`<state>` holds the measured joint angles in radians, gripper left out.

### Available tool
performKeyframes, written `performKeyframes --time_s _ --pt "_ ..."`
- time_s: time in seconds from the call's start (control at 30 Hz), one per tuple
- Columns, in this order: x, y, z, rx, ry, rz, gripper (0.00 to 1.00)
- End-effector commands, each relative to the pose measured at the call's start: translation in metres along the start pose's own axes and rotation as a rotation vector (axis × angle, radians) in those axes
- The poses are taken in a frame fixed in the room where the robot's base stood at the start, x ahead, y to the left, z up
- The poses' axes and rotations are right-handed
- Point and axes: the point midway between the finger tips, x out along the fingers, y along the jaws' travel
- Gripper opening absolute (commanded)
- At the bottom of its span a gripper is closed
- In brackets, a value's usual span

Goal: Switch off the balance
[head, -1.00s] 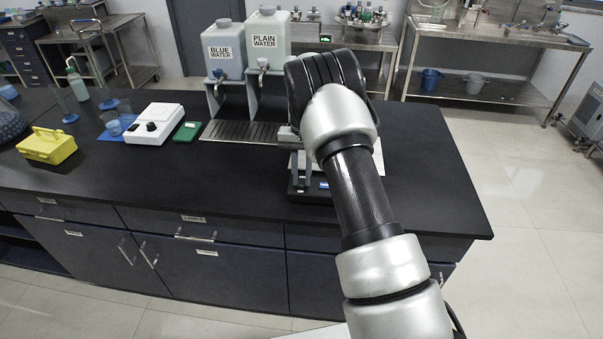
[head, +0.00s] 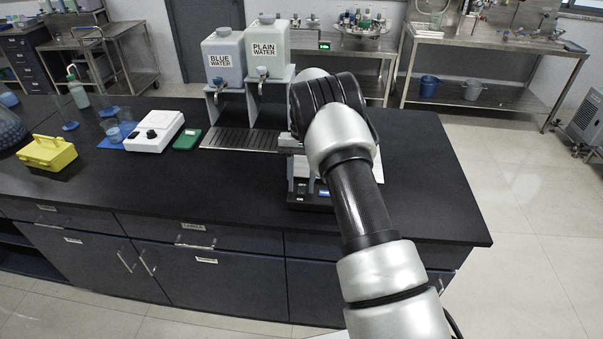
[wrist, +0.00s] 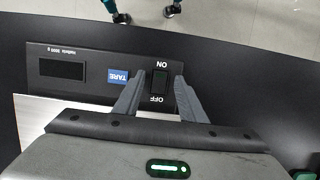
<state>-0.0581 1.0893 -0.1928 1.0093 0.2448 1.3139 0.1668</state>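The balance (head: 312,203) is a low black unit with a pale pan at the front right of the black bench, partly hidden by my arm in the head view. In the wrist view its black panel (wrist: 95,57) has a dark display (wrist: 62,69), a blue TARE button (wrist: 118,76) and a black rocker switch (wrist: 159,82) marked ON and OFF. My gripper (wrist: 160,80) is open and empty over the panel. Its two fingers appear on either side of the switch. I cannot tell whether they touch the panel, or which way the rocker is tipped.
To the left stand the water dispensers (head: 223,60) over a drip grate (head: 240,139), a green pad (head: 187,138), a white instrument (head: 155,131) and a yellow case (head: 47,153). The bench in front of these is clear.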

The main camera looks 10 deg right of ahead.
Motion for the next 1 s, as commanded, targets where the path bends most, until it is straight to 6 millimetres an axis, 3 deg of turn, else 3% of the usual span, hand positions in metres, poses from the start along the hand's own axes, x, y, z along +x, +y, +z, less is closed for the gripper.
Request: performKeyframes --time_s 0.17,0.7,1.0 --pt "-0.021 0.000 -0.001 -0.001 0.004 -0.002 0.38" --pt "-0.146 0.000 -0.001 0.001 0.004 -0.002 0.38" --pt "-0.172 0.000 0.000 0.000 0.002 -0.001 0.38"
